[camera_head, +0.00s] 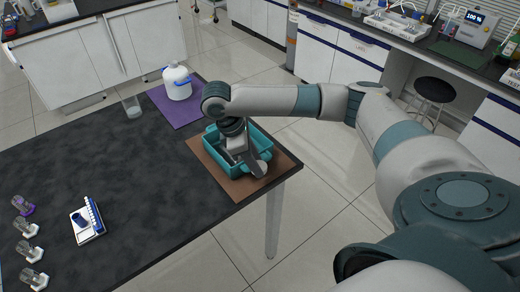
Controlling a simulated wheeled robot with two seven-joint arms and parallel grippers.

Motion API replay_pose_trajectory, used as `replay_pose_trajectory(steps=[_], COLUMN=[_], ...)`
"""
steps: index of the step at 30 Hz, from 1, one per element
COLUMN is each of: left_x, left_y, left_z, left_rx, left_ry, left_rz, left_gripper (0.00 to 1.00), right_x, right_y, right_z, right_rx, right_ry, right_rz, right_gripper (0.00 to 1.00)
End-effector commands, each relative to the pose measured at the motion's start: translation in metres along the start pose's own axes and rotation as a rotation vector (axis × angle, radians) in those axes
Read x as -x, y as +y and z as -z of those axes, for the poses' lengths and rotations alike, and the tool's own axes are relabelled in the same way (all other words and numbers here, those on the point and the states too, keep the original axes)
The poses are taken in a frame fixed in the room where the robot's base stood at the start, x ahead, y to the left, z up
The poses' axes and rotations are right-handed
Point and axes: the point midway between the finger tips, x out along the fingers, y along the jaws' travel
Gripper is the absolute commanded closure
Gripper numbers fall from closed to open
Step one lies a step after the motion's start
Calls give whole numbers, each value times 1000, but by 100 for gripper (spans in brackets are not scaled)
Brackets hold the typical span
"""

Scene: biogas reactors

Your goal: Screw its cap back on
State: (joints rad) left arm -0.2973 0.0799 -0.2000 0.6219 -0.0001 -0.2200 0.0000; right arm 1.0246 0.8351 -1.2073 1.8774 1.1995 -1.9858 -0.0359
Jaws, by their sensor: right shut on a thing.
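A white jug (178,84) with a handle stands upright on a purple mat (191,112) at the table's far edge. It is too small to tell whether its mouth is covered. My right gripper (254,164) points down over a teal tray (209,140) on a brown mat (211,168). It is shut on a small pale round piece (260,169) that looks like a cap, at the tray's near right side. The arm hides part of the tray. My left gripper is out of view.
A clear beaker (132,106) stands left of the purple mat. A white and blue device (88,222) lies at the front left, near several small glass vials (28,251). The dark table (150,185) is clear in the middle. A black stool (433,91) stands at the right.

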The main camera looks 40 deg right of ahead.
Motion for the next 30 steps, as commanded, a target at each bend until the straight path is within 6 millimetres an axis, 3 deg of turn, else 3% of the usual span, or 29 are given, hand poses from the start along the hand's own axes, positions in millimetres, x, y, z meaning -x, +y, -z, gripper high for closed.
replay_pose_trajectory(steps=[18, 23, 30], left_x=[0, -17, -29], left_y=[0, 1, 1], left_z=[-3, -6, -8], left_rx=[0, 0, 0], left_ry=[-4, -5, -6], left_rz=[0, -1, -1], left_gripper=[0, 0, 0], right_x=[-22, -40, -52], right_y=[-134, -155, -156], right_z=[74, 92, 96], right_rx=[-777, -919, -931], right_ry=[-17, -26, -28], right_rz=[311, 365, 371], right_gripper=[84, 84, 84])
